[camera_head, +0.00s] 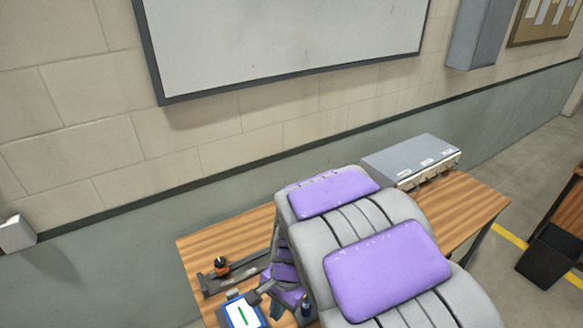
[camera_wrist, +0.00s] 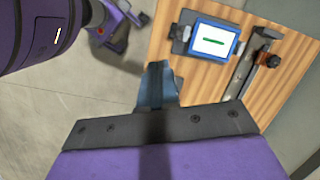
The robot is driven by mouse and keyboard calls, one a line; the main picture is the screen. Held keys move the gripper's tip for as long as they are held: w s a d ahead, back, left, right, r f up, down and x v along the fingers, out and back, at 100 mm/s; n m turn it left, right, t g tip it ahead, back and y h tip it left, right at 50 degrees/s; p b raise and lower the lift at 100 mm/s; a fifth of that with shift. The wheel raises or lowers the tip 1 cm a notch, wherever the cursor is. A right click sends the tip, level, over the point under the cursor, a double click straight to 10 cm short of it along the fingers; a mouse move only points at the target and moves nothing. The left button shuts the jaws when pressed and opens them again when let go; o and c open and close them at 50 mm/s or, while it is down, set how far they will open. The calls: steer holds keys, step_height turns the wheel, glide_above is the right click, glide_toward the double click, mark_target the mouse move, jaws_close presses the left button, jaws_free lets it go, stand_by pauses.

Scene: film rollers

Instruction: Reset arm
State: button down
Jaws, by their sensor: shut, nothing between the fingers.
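My gripper (camera_wrist: 157,80) shows in the wrist view as blue-grey fingers pressed together, shut and empty. It hangs over the near left edge of the wooden table (camera_wrist: 200,88). No object touches the fingers.
A grey box (camera_head: 408,157) sits at the table's back right. A black bin (camera_head: 553,256) stands on the floor at right.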

steer(key=s+d+r+n+h+b, duration=0.2)
steer(key=s+d+n+b, duration=0.5)
steer(key=s+d, duration=1)
steer(key=s+b, duration=0.1)
steer(key=s, duration=0.1)
steer(key=shift+s+d+r, duration=0.15)
steer(key=shift+s+r, duration=0.1)
steer(key=shift+s, duration=0.1)
steer(key=shift+a, duration=0.4)
steer(key=shift+d, duration=0.2)
